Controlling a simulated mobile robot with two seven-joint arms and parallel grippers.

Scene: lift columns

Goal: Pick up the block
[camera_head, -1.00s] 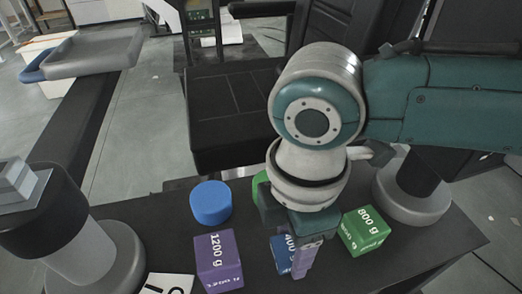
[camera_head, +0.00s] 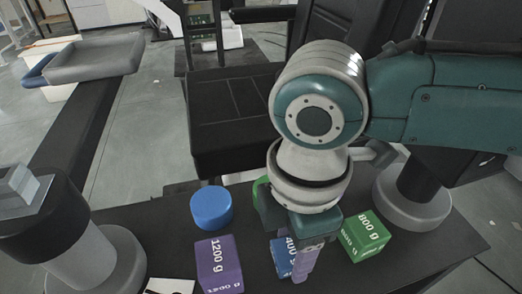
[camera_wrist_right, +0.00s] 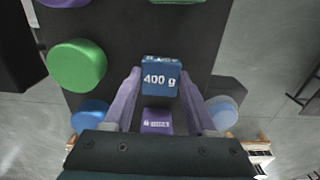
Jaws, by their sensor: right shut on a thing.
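A blue block marked 400 g (camera_head: 281,259) is at my right gripper (camera_head: 293,265), partly hidden behind a purple finger. In the right wrist view the blue block (camera_wrist_right: 161,78) sits between the tips of the two purple fingers, which are shut on its sides. The head view does not show clearly whether the block touches the dark table (camera_head: 155,230) or hangs just above it. My left gripper is not in view.
A purple 1200 g block (camera_head: 218,266) and a blue round piece (camera_head: 211,208) stand left of the gripper. A green 800 g block (camera_head: 362,237) stands close on its right. Another green piece (camera_head: 260,190) is mostly hidden behind my wrist. Grey columns flank the table.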

